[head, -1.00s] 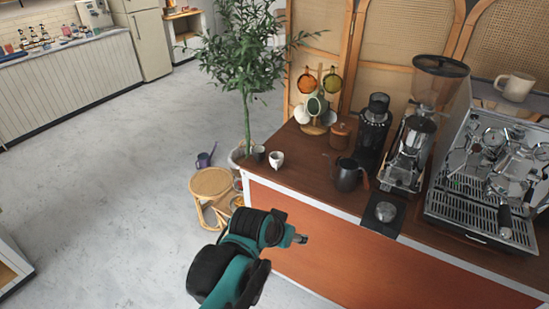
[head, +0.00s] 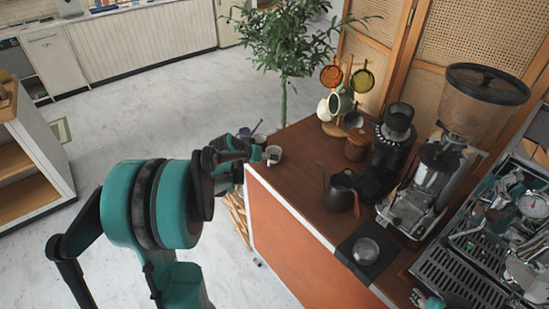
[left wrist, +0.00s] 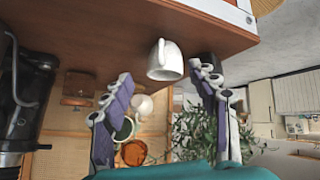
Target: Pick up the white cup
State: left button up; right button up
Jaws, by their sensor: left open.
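The small white cup (head: 273,155) stands upright on the left end of the brown wooden counter, near its edge. My left gripper (head: 250,150) is open at the cup's left side, partly hidden by my wrist. In the left wrist view, which is upside down, the white cup (left wrist: 166,62) hangs from the counter with its handle toward the left finger. The open fingers (left wrist: 163,92) are on either side of the cup's line, with the cup just beyond the tips. I see no contact.
A mug tree with coloured mugs (head: 340,102), a wooden jar (head: 357,147), a dark pitcher (head: 341,194), and grinders stand further right. A plant (head: 285,45) is behind. The counter in front of the white cup is bare.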

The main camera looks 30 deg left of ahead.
pick_arm(q)
jog(key=shift+b+x, duration=0.3)
jog(key=shift+x, duration=0.6)
jog(key=b+x, duration=0.2)
jog(key=x, duration=0.2)
jog(key=shift+w+a+f, duration=0.15)
jog(key=shift+w+f, duration=0.05)
jog(key=shift+f, duration=0.15)
jog(key=shift+s+r, duration=0.1)
jog(key=shift+r, duration=0.05)
jog(key=shift+c, duration=1.3)
grip_shut()
